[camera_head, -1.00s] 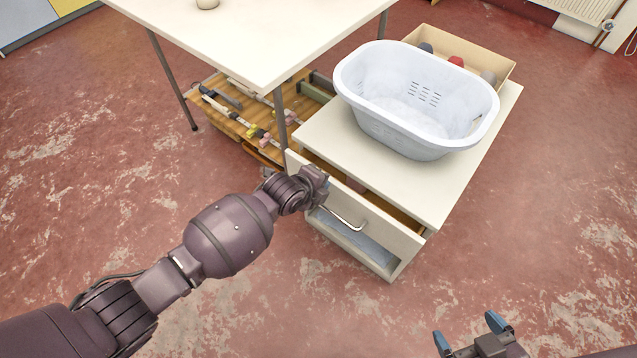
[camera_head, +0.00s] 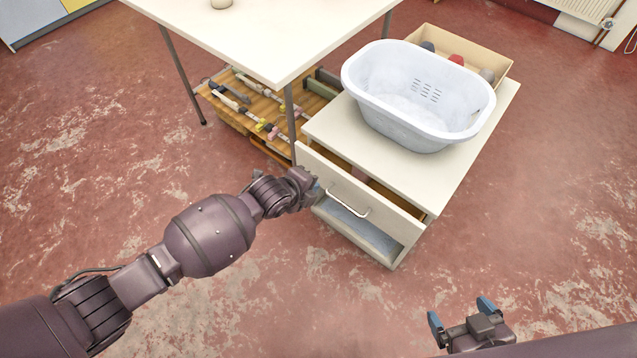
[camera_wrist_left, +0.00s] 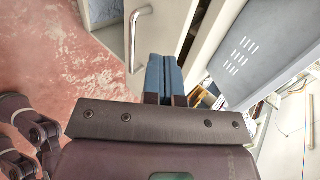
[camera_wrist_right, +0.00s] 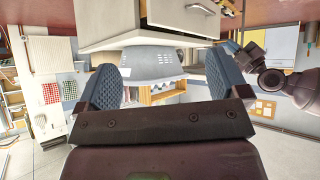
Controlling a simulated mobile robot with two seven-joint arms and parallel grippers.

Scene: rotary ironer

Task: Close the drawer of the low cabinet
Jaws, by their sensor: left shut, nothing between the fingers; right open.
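The low cabinet (camera_head: 460,190) is pale, with a white basket on top. Its drawer (camera_head: 385,203) stands partly open: a dark gap shows behind the top of its front, which carries a bar handle (camera_head: 348,199). An open compartment lies below the drawer. My left gripper (camera_head: 317,190) is shut and empty at the left part of the drawer front, left of the handle. In the left wrist view its blue fingers (camera_wrist_left: 163,72) are together beside the handle (camera_wrist_left: 140,30); contact with the front cannot be told. My right gripper (camera_head: 461,310) is open and empty, low and away from the cabinet.
The white basket (camera_head: 420,100) sits on the cabinet top, with a box (camera_head: 500,60) of coloured items behind it. A white table (camera_head: 270,35) stands at the left, above a wooden shelf of tools (camera_head: 235,100). The red floor (camera_head: 560,180) is clear at the right.

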